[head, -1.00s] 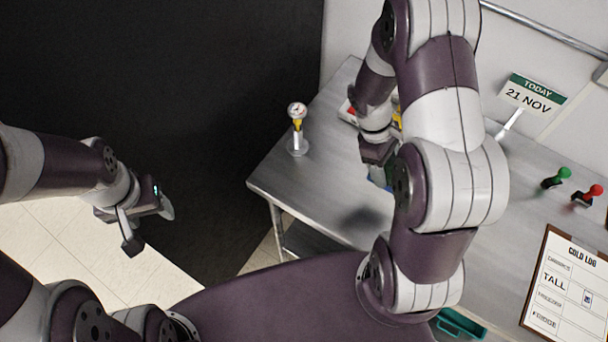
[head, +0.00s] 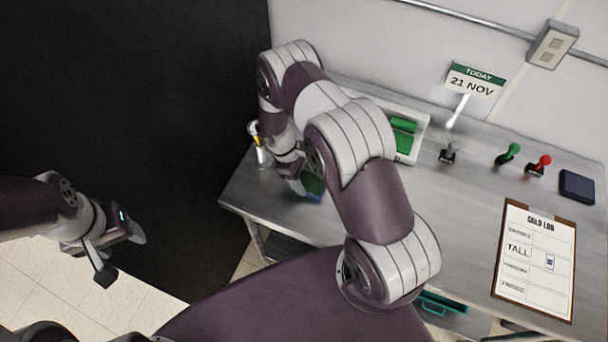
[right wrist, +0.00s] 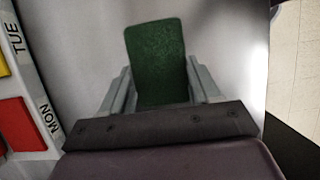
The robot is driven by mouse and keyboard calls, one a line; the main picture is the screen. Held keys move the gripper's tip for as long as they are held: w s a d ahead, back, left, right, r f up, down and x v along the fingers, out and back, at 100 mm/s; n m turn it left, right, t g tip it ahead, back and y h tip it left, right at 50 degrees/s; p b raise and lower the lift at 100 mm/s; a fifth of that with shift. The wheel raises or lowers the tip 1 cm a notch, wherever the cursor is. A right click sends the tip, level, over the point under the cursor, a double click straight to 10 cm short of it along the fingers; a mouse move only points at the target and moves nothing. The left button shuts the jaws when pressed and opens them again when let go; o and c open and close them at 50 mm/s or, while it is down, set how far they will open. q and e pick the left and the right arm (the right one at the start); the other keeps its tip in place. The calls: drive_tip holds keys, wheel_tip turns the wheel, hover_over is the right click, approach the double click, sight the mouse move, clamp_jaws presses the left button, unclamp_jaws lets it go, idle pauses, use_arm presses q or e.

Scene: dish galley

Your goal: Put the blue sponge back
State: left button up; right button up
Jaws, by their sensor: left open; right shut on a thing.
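The blue sponge (head: 314,197) has a green top face. My right gripper (head: 300,187) is shut on it over the left part of the steel table, partly hidden by my arm. In the right wrist view the sponge's green face (right wrist: 157,62) stands out between the two grey fingers. A pale tray (head: 421,133) lies behind my right arm, with green items in its visible right end. In the right wrist view its edge, marked MON and TUE (right wrist: 48,118), shows at left with red and yellow items. My left gripper (head: 120,250) is open and empty, left of the table.
A date sign (head: 472,82), a green stamp (head: 508,154), a red stamp (head: 539,165), a dark pad (head: 577,186) and a clipboard (head: 535,262) are to the right. The front middle of the table is clear.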

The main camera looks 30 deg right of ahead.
drive_tip(key=shift+a+f, duration=0.15)
drive_tip(key=shift+f, duration=0.1)
drive_tip(key=o, duration=1.1)
drive_tip(key=shift+r, duration=0.15)
